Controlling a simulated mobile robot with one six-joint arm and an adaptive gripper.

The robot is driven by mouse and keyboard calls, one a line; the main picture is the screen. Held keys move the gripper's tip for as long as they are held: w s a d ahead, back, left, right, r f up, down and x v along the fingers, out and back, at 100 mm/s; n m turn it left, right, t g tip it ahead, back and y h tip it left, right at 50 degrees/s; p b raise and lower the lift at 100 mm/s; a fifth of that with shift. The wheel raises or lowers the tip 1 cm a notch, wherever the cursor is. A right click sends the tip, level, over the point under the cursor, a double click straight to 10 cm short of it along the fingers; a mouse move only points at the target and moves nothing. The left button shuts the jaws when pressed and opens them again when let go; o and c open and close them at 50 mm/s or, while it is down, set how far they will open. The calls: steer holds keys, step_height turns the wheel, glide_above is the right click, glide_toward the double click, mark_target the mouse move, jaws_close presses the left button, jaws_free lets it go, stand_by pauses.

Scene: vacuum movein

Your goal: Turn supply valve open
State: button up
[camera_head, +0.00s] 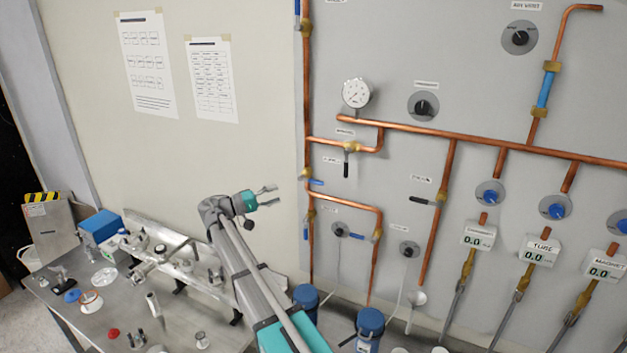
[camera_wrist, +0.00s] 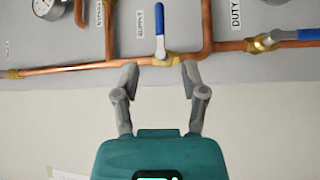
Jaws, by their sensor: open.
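A valve with a blue lever (camera_wrist: 159,36) sits on a copper pipe; the lever stands crosswise to the pipe. In the head view this lever (camera_head: 316,182) points right from the left vertical pipe. In the head view my gripper (camera_head: 270,195) is left of the pipe, apart from the valve.
A second blue lever (camera_wrist: 295,35) lies along the same pipe. A pressure gauge (camera_head: 356,93) and a black-handled valve (camera_head: 346,167) are higher on the panel. A metal workbench (camera_head: 75,310) with several parts stands lower left.

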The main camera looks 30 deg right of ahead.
mark_target(314, 183)
stand_by(0.4)
steer(key=d, duration=0.4)
steer(key=s+d+r+p, duration=0.1)
steer(key=d, duration=0.4)
steer(key=d+r, duration=0.1)
steer(key=d, duration=0.3)
steer(key=shift+s+d+p, duration=0.3)
steer(key=shift+s+p, duration=0.1)
jaws_close()
